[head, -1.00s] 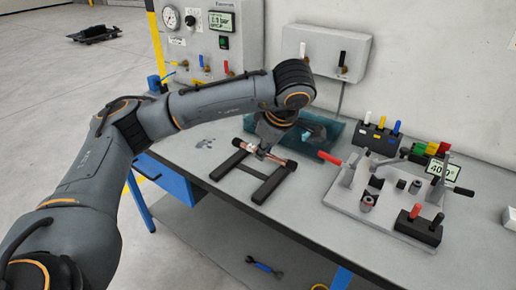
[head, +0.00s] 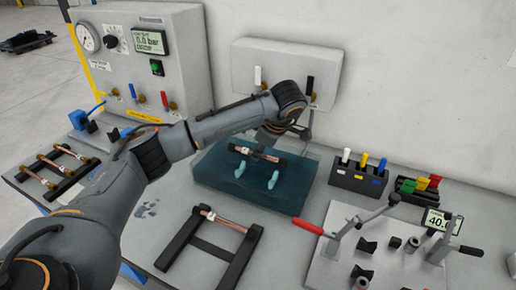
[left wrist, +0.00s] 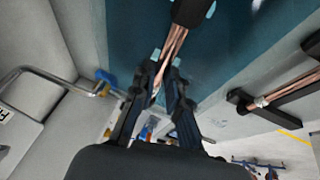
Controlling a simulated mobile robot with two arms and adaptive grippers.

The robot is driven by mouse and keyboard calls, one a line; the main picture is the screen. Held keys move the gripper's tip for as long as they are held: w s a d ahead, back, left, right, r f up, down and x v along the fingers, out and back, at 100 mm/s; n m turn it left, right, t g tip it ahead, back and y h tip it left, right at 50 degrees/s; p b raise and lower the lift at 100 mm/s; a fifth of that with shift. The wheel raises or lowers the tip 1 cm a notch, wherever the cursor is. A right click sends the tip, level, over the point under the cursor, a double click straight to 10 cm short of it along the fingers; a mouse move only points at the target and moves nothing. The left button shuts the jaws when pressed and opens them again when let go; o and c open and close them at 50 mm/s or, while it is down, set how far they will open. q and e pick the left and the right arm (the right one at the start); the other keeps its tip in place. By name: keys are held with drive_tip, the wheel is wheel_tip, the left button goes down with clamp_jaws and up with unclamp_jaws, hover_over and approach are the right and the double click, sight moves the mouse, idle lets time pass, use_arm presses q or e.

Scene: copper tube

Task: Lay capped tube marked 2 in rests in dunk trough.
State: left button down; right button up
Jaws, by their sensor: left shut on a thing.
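My left gripper (head: 266,146) is over the dunk trough (head: 212,186), a teal box with water at the back of the bench. It is shut on a copper tube (head: 253,153) with dark caps, held roughly level above the trough's light blue rests (head: 272,180). In the left wrist view the tube (left wrist: 172,48) runs between my left gripper's fingers (left wrist: 166,76), a black cap at its far end. I cannot read a number on it. Another copper tube (head: 222,220) lies across the black stand (head: 205,254) in front. My right gripper is out of view.
A rack with copper tubes (head: 48,180) is at the left. The pressure panel (head: 185,60) and a wall box (head: 285,75) stand behind. At the right are a clamp fixture (head: 345,265) with a red lever (head: 308,226) and a block of coloured handles (head: 358,176).

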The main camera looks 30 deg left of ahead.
use_arm(q)
drive_tip(key=shift+s+d+r, duration=0.1)
drive_tip(key=shift+s, duration=0.05)
drive_tip(key=shift+f+b, duration=0.3)
drive_tip(key=shift+f, duration=0.25)
drive_tip(key=shift+f+b, duration=0.5)
drive_tip(key=shift+f, duration=0.15)
drive_tip(key=shift+f+b, duration=1.2)
drive_tip(key=shift+f, duration=0.9)
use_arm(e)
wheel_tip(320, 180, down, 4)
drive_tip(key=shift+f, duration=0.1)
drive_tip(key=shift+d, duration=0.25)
use_arm(q)
drive_tip(key=shift+f+b, duration=0.25)
drive_tip(key=shift+b, duration=0.05)
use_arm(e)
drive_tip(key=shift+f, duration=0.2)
use_arm(q)
drive_tip(key=c, duration=1.3)
unclamp_jaws()
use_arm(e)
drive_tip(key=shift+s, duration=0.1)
